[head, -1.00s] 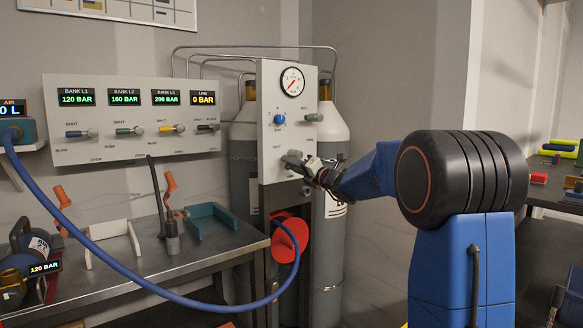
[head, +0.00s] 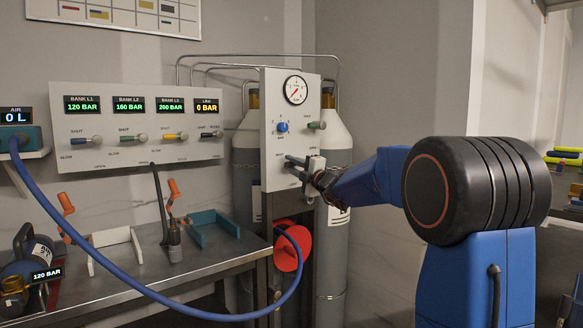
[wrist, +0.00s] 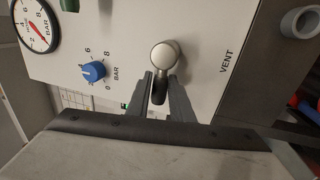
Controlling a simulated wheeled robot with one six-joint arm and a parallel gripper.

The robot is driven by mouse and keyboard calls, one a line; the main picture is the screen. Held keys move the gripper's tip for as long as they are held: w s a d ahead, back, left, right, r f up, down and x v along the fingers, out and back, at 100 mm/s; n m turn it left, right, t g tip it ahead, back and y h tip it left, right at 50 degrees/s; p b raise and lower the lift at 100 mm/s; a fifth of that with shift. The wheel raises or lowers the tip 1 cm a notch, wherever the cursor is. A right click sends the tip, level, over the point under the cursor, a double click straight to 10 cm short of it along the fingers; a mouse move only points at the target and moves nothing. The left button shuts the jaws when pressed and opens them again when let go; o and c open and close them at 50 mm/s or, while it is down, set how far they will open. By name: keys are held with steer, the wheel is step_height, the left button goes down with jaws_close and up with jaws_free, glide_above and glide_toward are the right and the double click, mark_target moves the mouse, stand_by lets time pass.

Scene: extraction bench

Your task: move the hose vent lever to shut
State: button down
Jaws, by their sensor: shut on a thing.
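The vent lever has a pale metal hub and a dark handle; in the wrist view the lever (wrist: 163,56) sits on the white panel (wrist: 205,75), left of the printed word VENT. My gripper (wrist: 159,88) has one finger on each side of the dark handle and is shut on it. In the head view my gripper (head: 308,172) is at the lower front of the panel (head: 268,120), over the lever. It hides much of the lever there, and the lever's exact angle is hard to read.
Above the lever are a blue regulator knob (head: 282,127), a green-handled valve (head: 317,125) and a round gauge (head: 295,90). A red hose reel (head: 290,250) hangs below. Gas cylinders (head: 334,240) stand behind. A blue hose (head: 95,247) loops across the bench (head: 150,275).

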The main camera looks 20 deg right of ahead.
stand_by(0.5)
steer(key=c, duration=1.6)
jaws_free()
steer(key=shift+d, duration=0.1)
steer(key=shift+o, duration=0.2)
steer(key=v, duration=1.7)
steer(key=shift+s, duration=0.2)
